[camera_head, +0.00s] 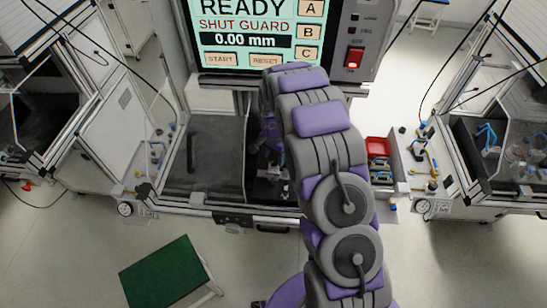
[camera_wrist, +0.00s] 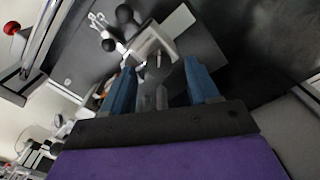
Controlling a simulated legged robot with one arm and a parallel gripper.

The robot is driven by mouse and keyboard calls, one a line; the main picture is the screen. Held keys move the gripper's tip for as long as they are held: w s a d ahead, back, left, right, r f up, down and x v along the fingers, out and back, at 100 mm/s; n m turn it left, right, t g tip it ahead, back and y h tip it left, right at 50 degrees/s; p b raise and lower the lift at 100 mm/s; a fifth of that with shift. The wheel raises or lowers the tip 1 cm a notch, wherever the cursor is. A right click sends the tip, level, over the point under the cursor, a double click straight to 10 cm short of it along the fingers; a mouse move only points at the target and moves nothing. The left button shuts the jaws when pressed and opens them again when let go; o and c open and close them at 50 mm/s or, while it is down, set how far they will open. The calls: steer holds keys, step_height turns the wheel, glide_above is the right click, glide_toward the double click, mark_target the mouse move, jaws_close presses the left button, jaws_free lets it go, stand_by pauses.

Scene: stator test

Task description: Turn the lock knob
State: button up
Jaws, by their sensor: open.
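In the wrist view, my gripper (camera_wrist: 160,65) is open, its two blue fingers apart. A pale bracket-like fitting (camera_wrist: 151,40) lies just beyond and between the fingertips; contact cannot be told. Black round knobs, one upper (camera_wrist: 124,14) and one lower (camera_wrist: 108,45), sit left of the fitting, outside the fingers. I cannot tell which part is the lock knob. In the head view, my arm reaches into the middle test machine (camera_head: 215,155) and hides the gripper's fingers and most of the fixture.
The machine's screen (camera_head: 245,30) reads READY, SHUT GUARD, 0.00 mm. A red bin (camera_head: 378,147) is right of my arm. A green-topped stool (camera_head: 163,273) stands front left. A red ball knob (camera_wrist: 12,28) shows at the wrist view's upper left. Open floor lies in front.

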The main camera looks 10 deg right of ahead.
mark_target(273, 160)
step_height(273, 160, up, 16)
stand_by(0.4)
stand_by(0.3)
steer(key=s+r+n+g+b, duration=0.1)
steer(key=s+r+n+b, duration=0.15)
steer(key=s, duration=0.85)
steer(key=s+r+n+b, duration=0.2)
steer(key=s+r+n, duration=0.15)
steer(key=s, duration=0.65)
steer(key=s+f+n+b, duration=0.3)
steer(key=s+n, duration=0.1)
steer(key=s, duration=1.7)
steer(key=shift+g, duration=0.4)
steer(key=shift+a+f, duration=0.1)
